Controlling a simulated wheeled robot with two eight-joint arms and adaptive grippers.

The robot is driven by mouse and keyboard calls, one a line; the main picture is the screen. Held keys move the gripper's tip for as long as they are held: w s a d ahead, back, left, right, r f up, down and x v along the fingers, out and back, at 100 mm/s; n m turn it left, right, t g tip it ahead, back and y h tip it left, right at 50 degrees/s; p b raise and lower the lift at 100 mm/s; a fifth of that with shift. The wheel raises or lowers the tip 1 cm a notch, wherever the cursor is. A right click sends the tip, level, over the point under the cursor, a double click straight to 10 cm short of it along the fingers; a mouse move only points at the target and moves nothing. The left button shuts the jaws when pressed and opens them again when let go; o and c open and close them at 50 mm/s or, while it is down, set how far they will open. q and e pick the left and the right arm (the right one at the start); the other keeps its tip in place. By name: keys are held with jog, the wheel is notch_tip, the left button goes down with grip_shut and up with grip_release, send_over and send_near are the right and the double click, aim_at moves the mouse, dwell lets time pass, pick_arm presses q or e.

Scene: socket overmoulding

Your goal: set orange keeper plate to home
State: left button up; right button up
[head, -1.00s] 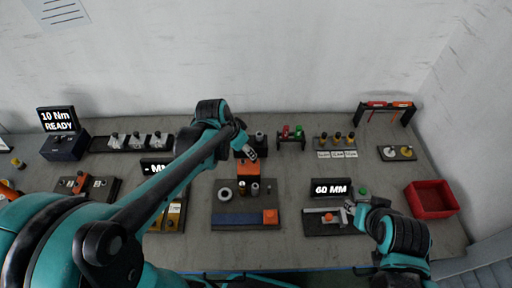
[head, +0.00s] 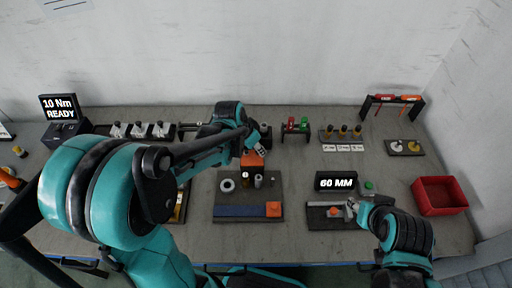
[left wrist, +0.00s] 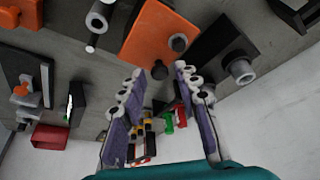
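The orange keeper plate (head: 250,160) stands at the back of the dark fixture base (head: 228,184) in the middle of the bench. My left gripper (head: 261,151) is beside the plate's upper right in the head view.
A blue strip (head: 240,211) and an orange square (head: 273,209) lie on the fixture's front, with a ring (head: 227,185) and upright cylinders behind. A dark block with a grey cylinder (left wrist: 243,70) is close by the plate. A red bin (head: 440,196) stands at right.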

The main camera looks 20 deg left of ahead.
pick_arm(q)
grip_shut()
jog(key=shift+s+d+p, duration=0.2)
jog(key=shift+s+d, duration=0.1)
jog(key=shift+s, duration=0.7)
jog(key=shift+s+d+p, duration=0.15)
jog(key=shift+s+d, duration=0.15)
jog(key=shift+s, duration=0.85)
jog(key=shift+o, duration=2.2)
grip_release()
jog(key=shift+r, duration=0.1)
notch_tip(320, 180, up, 11)
send_over(260, 163)
jog(key=s+a, duration=0.3)
jog(key=s, duration=0.3)
jog(key=shift+w+a, duration=0.1)
jog(key=shift+w, duration=0.15)
